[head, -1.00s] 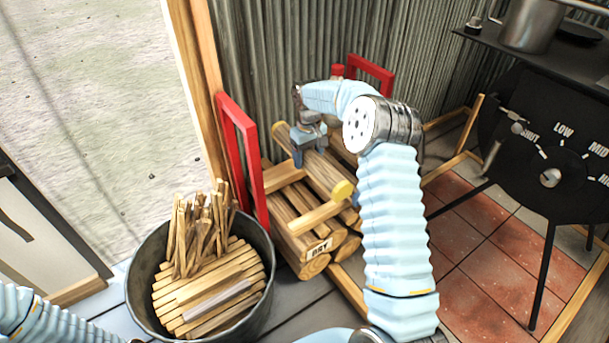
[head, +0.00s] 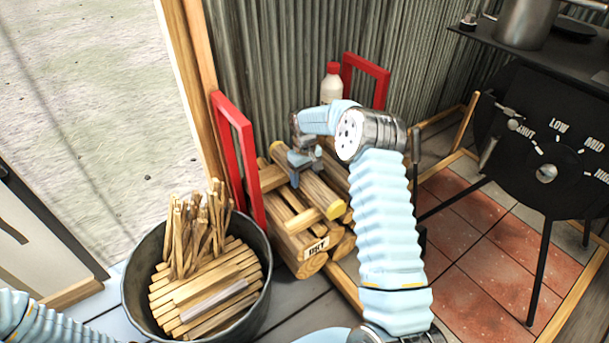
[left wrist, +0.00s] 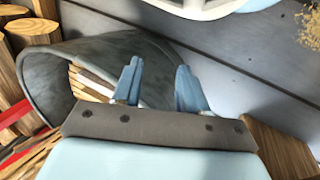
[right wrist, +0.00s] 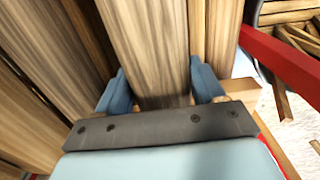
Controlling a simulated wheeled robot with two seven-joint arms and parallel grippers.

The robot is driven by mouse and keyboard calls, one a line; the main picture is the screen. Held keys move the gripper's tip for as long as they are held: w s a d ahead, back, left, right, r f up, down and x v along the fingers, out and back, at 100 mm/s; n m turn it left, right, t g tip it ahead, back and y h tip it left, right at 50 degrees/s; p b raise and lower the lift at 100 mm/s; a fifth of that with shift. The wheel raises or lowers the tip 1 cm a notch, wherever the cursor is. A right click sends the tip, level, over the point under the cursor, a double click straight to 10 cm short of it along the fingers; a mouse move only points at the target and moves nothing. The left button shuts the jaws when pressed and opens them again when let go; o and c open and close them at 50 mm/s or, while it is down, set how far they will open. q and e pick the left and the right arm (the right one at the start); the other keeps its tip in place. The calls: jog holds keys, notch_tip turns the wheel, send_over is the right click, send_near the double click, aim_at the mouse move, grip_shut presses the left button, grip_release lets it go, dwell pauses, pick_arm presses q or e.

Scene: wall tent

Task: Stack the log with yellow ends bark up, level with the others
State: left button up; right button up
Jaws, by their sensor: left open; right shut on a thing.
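The log with yellow ends (head: 322,193) lies lengthwise at the top of the log pile, its near yellow end facing me. My right gripper (head: 303,160) is shut on this log toward its far end; the right wrist view shows the log (right wrist: 148,50) between the two fingers. A streaked brown face is turned up; I cannot tell surely whether it is bark. Other logs (head: 300,255) lie under and beside it, and cross sticks lie between them. My arm hides part of the pile's right side. My left gripper (left wrist: 155,90) is open and empty near the bucket.
Red rack uprights (head: 240,150) stand left of and behind the pile. A red-capped bottle (head: 332,88) stands behind it. A black bucket (head: 262,270) of kindling stands front left. The black stove (head: 550,130) is at right. A DRY tag (head: 317,247) is at the pile's front.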

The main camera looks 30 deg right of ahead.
aim_at(305, 170)
jog(key=o, duration=1.6)
notch_tip(305, 170, up, 13)
jog(key=p, duration=0.1)
jog(key=shift+f, duration=0.2)
